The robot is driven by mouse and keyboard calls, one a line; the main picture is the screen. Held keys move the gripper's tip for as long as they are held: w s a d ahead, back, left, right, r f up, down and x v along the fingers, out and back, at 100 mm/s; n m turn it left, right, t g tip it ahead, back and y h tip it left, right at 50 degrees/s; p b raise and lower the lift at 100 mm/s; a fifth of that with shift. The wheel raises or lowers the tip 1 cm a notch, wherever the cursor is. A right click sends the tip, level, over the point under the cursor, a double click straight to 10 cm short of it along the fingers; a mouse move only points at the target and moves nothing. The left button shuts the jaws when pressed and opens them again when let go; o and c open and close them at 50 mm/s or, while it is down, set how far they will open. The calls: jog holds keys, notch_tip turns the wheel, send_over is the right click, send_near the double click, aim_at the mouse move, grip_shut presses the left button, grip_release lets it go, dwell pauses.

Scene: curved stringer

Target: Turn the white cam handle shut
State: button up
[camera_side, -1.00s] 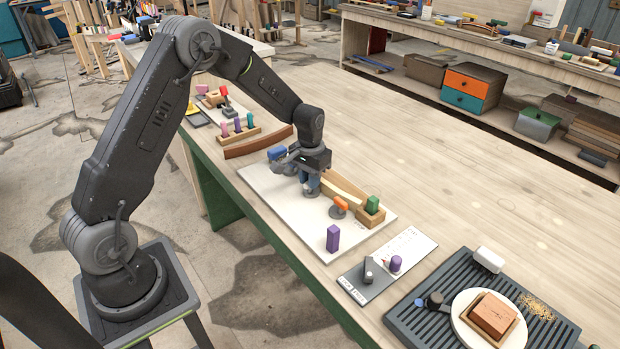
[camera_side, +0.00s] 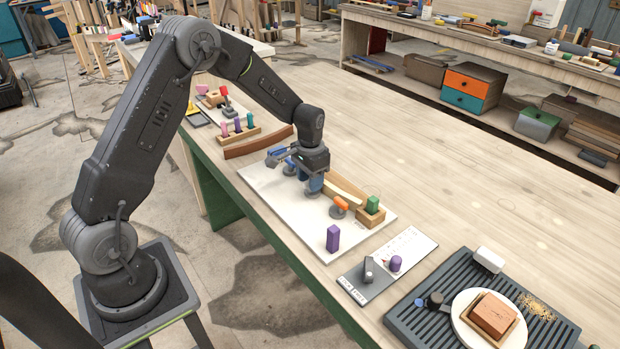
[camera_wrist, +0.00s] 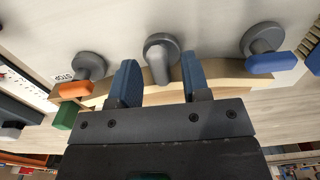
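Three round grey cams stand in a row on a white board (camera_side: 290,215), beside a pale curved wooden strip (camera_side: 346,188). The middle cam (camera_wrist: 159,43) has a handle that looks light grey in shadow and points toward my gripper. The orange cam handle (camera_wrist: 76,89) is at left and the blue cam handle (camera_wrist: 273,62) at right in the wrist view. My gripper (camera_wrist: 161,82) is open, with one blue finger on each side of the middle handle and visible gaps. In the side view, my gripper (camera_side: 308,184) hides the middle cam.
A green block (camera_side: 373,204) sits at the near end of the wooden fixture. A purple block (camera_side: 333,238) stands upright on the board's near part. A rack of coloured pegs (camera_side: 238,130) and a brown curved piece (camera_side: 258,142) lie beyond the board.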

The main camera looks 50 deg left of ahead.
notch_tip(320, 180, up, 14)
dwell(0.7)
jog(key=s+d+r+t, duration=0.1)
jog(key=s+d+r, duration=0.4)
jog(key=s+r, duration=0.1)
jog(key=s+d+r+t, duration=0.1)
jog(key=s+d, duration=0.3)
jog(key=s, duration=0.6)
jog(key=s+d+r+t, duration=0.2)
jog(key=s+d+t, duration=0.1)
jog(key=s, duration=0.7)
jog(key=shift+d+t, duration=0.3)
jog(key=shift+d, duration=0.15)
jog(key=shift+r, duration=0.15)
jog(key=shift+c, duration=0.4)
